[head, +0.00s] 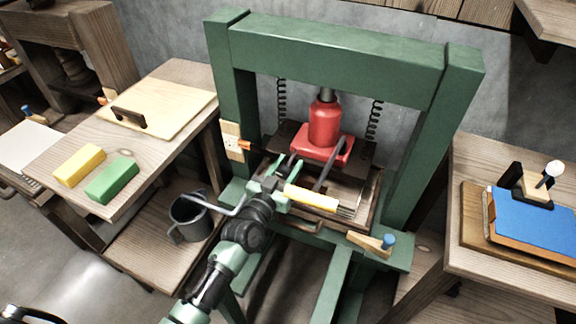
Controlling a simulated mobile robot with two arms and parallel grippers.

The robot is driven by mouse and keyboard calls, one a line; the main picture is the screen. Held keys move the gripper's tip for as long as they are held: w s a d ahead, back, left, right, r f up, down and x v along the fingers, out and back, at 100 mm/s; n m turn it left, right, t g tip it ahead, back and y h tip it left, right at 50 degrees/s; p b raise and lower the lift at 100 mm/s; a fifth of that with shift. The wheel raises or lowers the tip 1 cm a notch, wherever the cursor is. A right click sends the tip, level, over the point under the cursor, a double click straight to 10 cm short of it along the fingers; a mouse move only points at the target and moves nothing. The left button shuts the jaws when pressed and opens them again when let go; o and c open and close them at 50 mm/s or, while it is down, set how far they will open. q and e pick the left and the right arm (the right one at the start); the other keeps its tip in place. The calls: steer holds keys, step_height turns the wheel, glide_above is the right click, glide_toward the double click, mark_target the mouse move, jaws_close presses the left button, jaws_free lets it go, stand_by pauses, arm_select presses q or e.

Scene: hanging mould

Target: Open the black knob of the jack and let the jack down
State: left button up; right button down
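The red jack (325,123) stands upright on its red base inside the green press frame (340,58). A dark lever (329,163) slopes down from the jack's right side. I cannot make out the black knob; my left gripper may hide it. My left gripper (291,165) is in front of the jack's base at its left, fingers towards it. Its fingers look apart; I cannot see anything between them. A yellow handle (311,197) shows right beside the gripper, and a grey bent rod (231,209) shows left of the wrist.
Two dark springs (282,100) hang beside the jack. A layered stack (350,199) lies below it. The left table holds a yellow block (79,166) and a green block (112,180). A grey mug (190,218) stands on the lower shelf. A blue sheet (535,231) lies on the right table.

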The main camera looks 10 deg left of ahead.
arm_select(q)
jaws_close()
steer(key=shift+n, duration=1)
steer(key=o, duration=1.2)
jaws_free()
steer(key=shift+c, duration=0.2)
steer(key=v, duration=0.8)
steer(key=shift+w+d, duration=0.1)
steer(key=shift+f, duration=0.1)
